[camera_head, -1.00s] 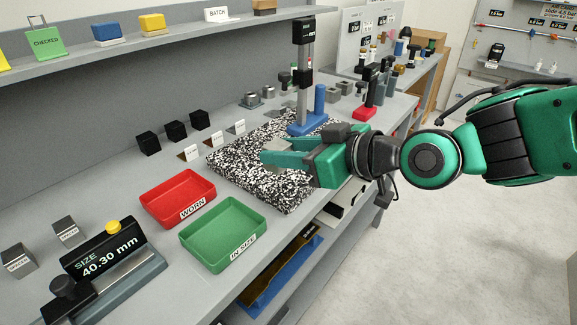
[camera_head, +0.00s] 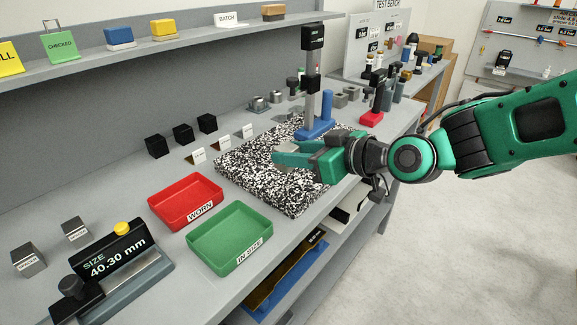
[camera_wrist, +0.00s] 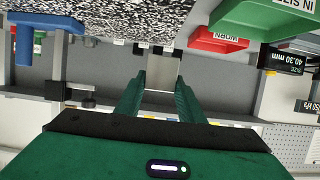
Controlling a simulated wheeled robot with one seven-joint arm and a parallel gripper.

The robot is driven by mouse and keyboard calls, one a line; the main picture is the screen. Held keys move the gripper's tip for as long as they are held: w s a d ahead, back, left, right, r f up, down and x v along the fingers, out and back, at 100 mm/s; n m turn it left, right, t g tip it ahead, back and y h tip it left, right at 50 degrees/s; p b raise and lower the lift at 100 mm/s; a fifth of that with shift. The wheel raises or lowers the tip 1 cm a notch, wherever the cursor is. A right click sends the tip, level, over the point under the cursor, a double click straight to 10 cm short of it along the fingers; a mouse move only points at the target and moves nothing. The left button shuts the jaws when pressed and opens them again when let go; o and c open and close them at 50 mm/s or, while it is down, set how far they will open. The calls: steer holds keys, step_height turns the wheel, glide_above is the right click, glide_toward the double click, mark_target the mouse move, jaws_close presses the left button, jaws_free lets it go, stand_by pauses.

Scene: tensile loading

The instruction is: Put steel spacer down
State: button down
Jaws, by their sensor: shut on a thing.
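The steel spacer (camera_head: 287,147) is a small grey block held between the fingertips of my gripper (camera_head: 281,155). In the wrist view the spacer (camera_wrist: 162,72) shows as a plain grey face, with the green fingers of my gripper (camera_wrist: 160,88) on both sides of it. In the head view it is over the black-and-white speckled slab (camera_head: 245,165). I cannot tell how large the gap to the slab is. The fingers partly hide the spacer.
A blue-based stand (camera_head: 314,95) rises at the slab's back right. The red WORN tray (camera_head: 186,202) and green IN SIZE tray (camera_head: 229,238) lie left of the slab. Two grey blocks (camera_head: 28,260) and a gauge reading 40.30 mm (camera_head: 112,260) are at the far left.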

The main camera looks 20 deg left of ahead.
steer(key=w+a+f, duration=0.1)
steer(key=w+f, duration=0.1)
steer(key=w, duration=0.1)
steer(key=w+a+f, duration=0.1)
steer(key=w, duration=0.1)
steer(key=shift+w+a+f, duration=0.1)
steer(key=shift+a+f, duration=0.1)
steer(key=shift+a, duration=0.1)
steer(key=shift+f, duration=2)
steer(key=c, duration=1.2)
jaws_free()
steer(key=shift+f, duration=0.15)
steer(key=v, duration=1.2)
